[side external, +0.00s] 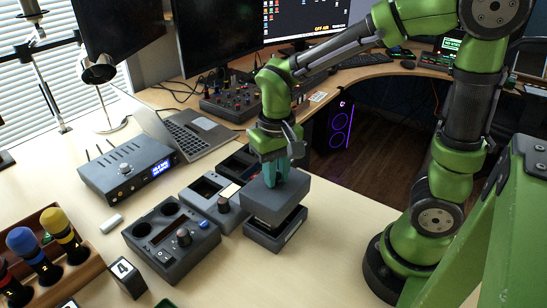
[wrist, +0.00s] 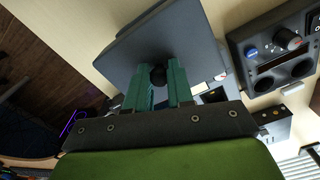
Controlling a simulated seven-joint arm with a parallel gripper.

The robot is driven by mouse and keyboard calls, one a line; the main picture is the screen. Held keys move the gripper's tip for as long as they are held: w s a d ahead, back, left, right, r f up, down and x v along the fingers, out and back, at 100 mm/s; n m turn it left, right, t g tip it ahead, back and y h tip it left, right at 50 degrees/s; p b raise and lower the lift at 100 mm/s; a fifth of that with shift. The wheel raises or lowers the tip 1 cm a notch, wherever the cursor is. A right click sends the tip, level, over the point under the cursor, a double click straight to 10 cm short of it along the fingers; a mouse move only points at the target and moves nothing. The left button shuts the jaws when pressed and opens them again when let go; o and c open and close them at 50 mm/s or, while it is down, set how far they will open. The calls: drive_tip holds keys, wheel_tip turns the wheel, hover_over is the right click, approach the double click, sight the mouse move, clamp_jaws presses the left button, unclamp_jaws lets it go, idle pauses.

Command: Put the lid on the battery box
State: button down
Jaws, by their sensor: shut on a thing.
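My gripper (side external: 279,173) has teal fingers pointing down, shut on the lid. The lid (side external: 300,194) is a dark grey slab with a black knob. In the wrist view the fingers (wrist: 158,84) close on this knob, and the lid (wrist: 150,45) fills the upper middle. The battery box (side external: 284,234) is a dark grey box below the lid in the side view. The lid is over the box, with a dark gap between them at the front; whether they touch farther back is hidden. The lid hides most of the box's opening.
Left of the box stand a grey module with a red-topped knob (side external: 223,203) and a control unit with two round wells (side external: 172,240). A wooden rack (side external: 85,262) holds coloured-cap cylinders. The table right of the box is clear.

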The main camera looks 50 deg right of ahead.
sight(276, 191)
drive_tip(key=shift+f, duration=2.15)
drive_tip(key=shift+f, duration=0.65)
drive_tip(key=c, duration=1.3)
unclamp_jaws()
drive_tip(key=shift+o, duration=0.2)
drive_tip(key=shift+r, duration=5.55)
drive_tip(key=shift+w, duration=0.1)
